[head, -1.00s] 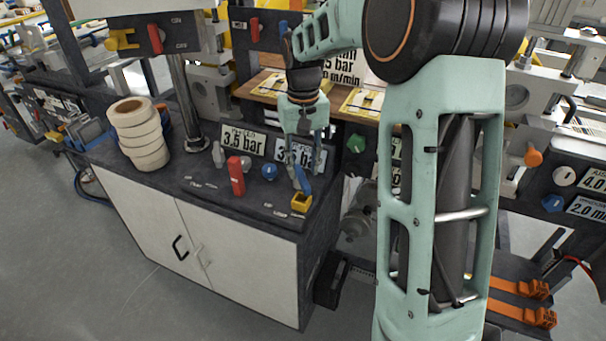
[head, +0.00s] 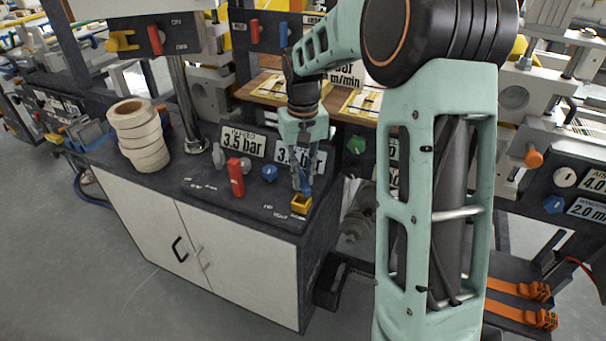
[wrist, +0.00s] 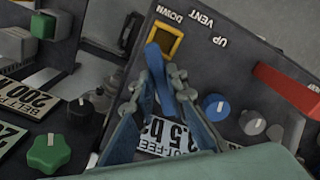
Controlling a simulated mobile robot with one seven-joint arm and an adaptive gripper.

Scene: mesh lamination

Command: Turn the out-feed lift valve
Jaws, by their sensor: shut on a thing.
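The out-feed lift valve is a blue lever (wrist: 157,72) on a yellow square base (wrist: 164,42), at the front right corner of the dark cabinet top. The base also shows in the head view (head: 300,204). The words UP, VENT and DOWN are printed beside it. My gripper (wrist: 164,82) is shut on the blue lever, with one finger on each side of it. In the head view my gripper (head: 304,178) points down over the valve, and its fingers partly hide the lever. A 3.5 bar out-feed plate (wrist: 165,137) is partly covered by the fingers.
A red lever (head: 236,178) and a blue knob (head: 269,173) stand left of the valve. A stack of tape rolls (head: 139,135) is farther left. In the wrist view a green knob (wrist: 49,153) and a black knob (wrist: 80,111) lie to the left.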

